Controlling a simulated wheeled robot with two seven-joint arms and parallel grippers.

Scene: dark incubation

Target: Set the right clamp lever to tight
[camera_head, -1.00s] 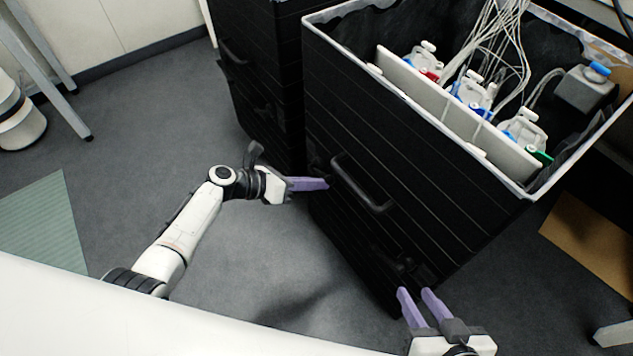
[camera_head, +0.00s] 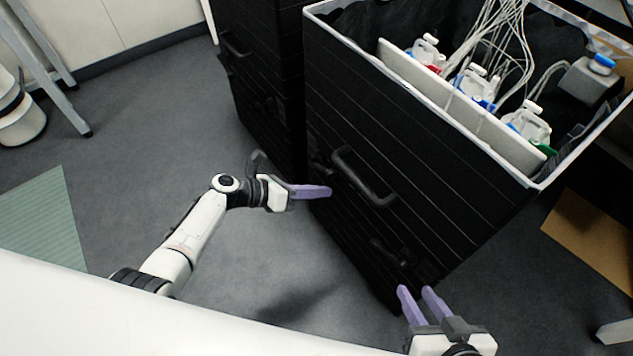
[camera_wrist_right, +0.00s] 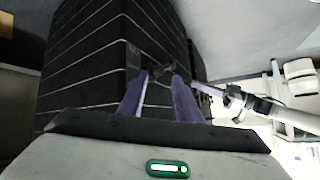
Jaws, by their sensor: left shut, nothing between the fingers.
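The tall black box (camera_head: 440,185) stands at the right with a dark handle (camera_head: 364,178) on its front. A small dark clamp lever (camera_head: 400,262) sits low on the right part of that front; its setting is hard to tell against the black. Another dark fitting (camera_head: 318,160) is left of the handle. My right gripper (camera_head: 417,290) is open and empty just in front of and below the right lever. In the right wrist view its fingers (camera_wrist_right: 160,82) point at the dark lever (camera_wrist_right: 162,70); contact is unclear. My left gripper (camera_head: 329,191) is shut and empty, its tips beside the box front.
White-capped bottles (camera_head: 473,82) with tubes stand inside the open box behind a white divider (camera_head: 460,105). A second black cabinet (camera_head: 265,80) stands behind to the left. Grey floor at the left is open, with a green mat (camera_head: 45,225).

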